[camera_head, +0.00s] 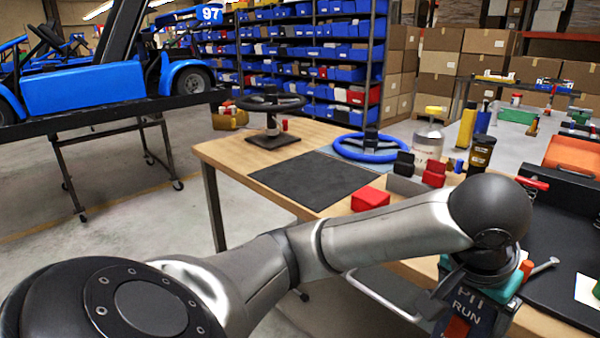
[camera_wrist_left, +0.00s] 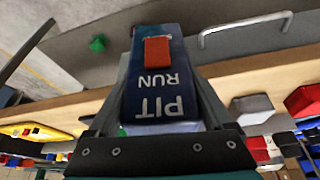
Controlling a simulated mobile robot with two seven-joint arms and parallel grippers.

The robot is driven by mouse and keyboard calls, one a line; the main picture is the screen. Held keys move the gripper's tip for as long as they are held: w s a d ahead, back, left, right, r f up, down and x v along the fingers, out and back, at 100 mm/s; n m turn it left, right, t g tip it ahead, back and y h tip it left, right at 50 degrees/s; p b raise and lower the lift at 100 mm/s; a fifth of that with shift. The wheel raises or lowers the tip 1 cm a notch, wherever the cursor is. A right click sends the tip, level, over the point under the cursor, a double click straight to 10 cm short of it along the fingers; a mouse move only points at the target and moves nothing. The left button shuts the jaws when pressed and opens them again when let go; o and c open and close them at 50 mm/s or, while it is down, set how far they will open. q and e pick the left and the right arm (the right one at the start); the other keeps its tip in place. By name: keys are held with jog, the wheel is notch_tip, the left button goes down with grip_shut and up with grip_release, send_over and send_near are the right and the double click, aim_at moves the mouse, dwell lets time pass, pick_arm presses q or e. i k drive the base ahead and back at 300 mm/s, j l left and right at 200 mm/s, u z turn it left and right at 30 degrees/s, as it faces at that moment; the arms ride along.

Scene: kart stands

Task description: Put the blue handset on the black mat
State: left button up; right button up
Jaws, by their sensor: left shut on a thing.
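The blue handset (camera_head: 462,310) is marked PIT RUN and has a red switch. It also fills the middle of the left wrist view (camera_wrist_left: 158,85). My left gripper (camera_head: 452,292) is shut on it, with a finger on each side, at the front edge of the wooden table. The handset's lower end is cut off in the head view. The black mat (camera_head: 312,178) lies flat and bare on the far left part of the table, well away from the gripper. My right gripper is in neither view.
A steering wheel on a stand (camera_head: 273,128) is behind the mat. A blue steering wheel (camera_head: 369,147) lies at the back. A red box (camera_head: 370,199) and a grey box (camera_head: 407,187) are right of the mat. A black tray (camera_head: 560,240) is at the right.

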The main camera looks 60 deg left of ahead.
aim_at(315, 181)
jog(key=k+j+u, duration=0.15)
jog(key=j, duration=0.7)
jog(key=j+u, duration=0.2)
jog(key=j, duration=0.6)
